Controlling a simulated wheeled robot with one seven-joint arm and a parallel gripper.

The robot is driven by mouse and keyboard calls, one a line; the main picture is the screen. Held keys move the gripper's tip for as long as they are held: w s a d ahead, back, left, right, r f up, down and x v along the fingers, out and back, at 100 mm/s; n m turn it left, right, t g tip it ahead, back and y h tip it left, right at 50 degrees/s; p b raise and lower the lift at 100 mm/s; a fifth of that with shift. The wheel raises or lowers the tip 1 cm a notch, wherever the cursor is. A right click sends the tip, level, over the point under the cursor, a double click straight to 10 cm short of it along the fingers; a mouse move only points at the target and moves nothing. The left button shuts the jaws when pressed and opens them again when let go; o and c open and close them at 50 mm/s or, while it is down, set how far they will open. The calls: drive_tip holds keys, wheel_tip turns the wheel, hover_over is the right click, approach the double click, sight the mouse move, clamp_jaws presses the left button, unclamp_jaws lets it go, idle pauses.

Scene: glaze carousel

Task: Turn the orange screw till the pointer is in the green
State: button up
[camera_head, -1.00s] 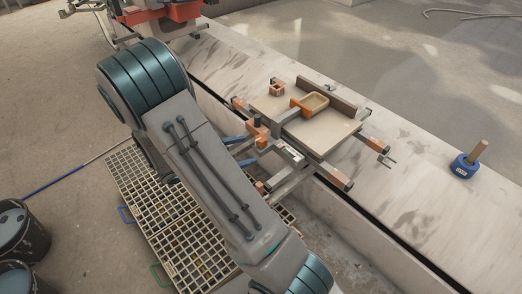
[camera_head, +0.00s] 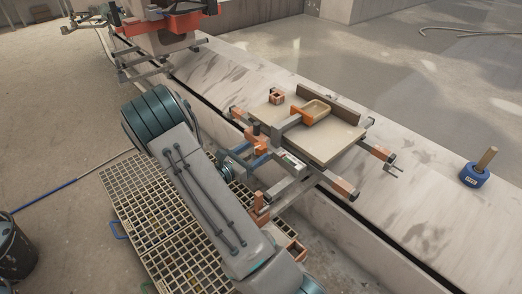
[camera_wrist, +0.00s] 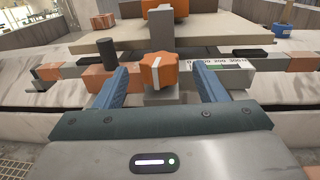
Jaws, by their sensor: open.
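The orange screw (camera_wrist: 158,71) is a lobed knob with a pale stripe on its face, on a grey clamp. In the wrist view my gripper (camera_wrist: 160,80) is open, with one blue finger on each side of the knob. I cannot tell whether the fingers touch it. A white scale (camera_wrist: 216,65) with numbers sits just right of the knob and has a green part; the pointer is too small or hidden to make out. In the head view the scale is a small pale strip (camera_head: 292,161) on the clamp's front bar.
A pale board (camera_head: 335,148) lies on the clamp frame above the screw. A black-topped post (camera_wrist: 106,48) stands left of the knob. A blue pot with a wooden handle (camera_head: 474,176) stands on the ledge at right.

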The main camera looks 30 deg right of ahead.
sight(261, 145)
drive_tip(key=shift+b+x, duration=0.35)
drive_tip(key=shift+x, duration=1.75)
drive_tip(key=c, duration=1)
drive_tip(key=shift+g, duration=0.3)
drive_tip(key=shift+a+r+m+g+p, duration=0.1)
drive_tip(key=shift+m+g+p, duration=0.6)
drive_tip(key=shift+g, duration=0.1)
drive_tip(key=m+g+p, duration=0.1)
drive_tip(key=m+g, duration=0.1)
drive_tip(key=g, duration=0.1)
drive_tip(key=shift+g, duration=0.4)
drive_tip(key=m+g+y, duration=0.1)
drive_tip(key=m+g, duration=0.1)
drive_tip(key=g, duration=0.1)
drive_tip(key=m+g+y+p, duration=0.1)
drive_tip(key=m+g, duration=0.2)
drive_tip(key=g, duration=0.1)
drive_tip(key=shift+m+g+y, duration=0.3)
